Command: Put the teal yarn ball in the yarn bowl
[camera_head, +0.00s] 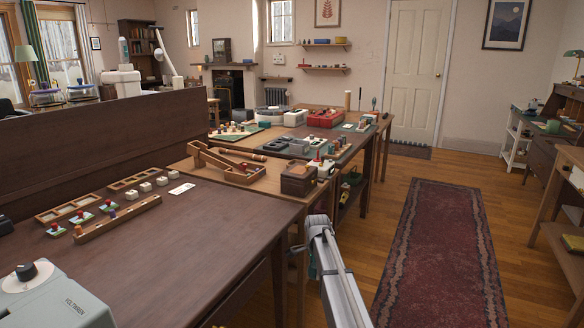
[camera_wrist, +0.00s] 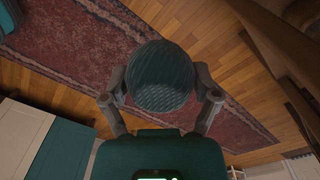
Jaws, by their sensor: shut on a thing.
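The teal yarn ball (camera_wrist: 160,72) shows large in the wrist view, a dark round ball with a fine wound texture. My gripper (camera_wrist: 161,94) is shut on it, one finger at each side, and holds it above the floor. In the head view my arm reaches forward beside the tables' right edge; the ball cannot be made out there. I cannot make out the yarn bowl in either view.
A dark wooden table (camera_head: 190,235) with small game pieces stands at left. Further tables (camera_head: 345,150) full of small objects stand behind it. A red patterned rug (camera_head: 440,245) lies on open floor at right. In the wrist view, a pale and teal cabinet (camera_wrist: 25,135) is at lower left.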

